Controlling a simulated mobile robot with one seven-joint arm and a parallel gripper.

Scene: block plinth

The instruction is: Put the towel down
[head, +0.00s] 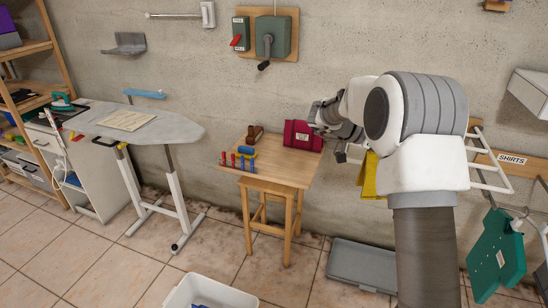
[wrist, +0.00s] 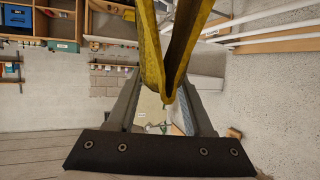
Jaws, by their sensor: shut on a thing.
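The yellow towel (head: 371,178) hangs in folds below and beside my gripper (head: 340,152) in the head view, partly hidden behind my arm. In the wrist view, the towel (wrist: 150,50) comes down as two folds that meet between the fingers of my gripper (wrist: 167,102), which are shut on it. White rack bars (head: 490,178) stand out from the wall just right of the towel, and I cannot tell whether the towel touches them.
A wooden table (head: 270,170) carries a maroon box (head: 302,135), a brown block and colored tools. An ironing board (head: 175,132) stands left. A grey lidded bin (head: 362,266) and a white basket (head: 208,290) are on the floor. A green garment (head: 497,250) hangs right.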

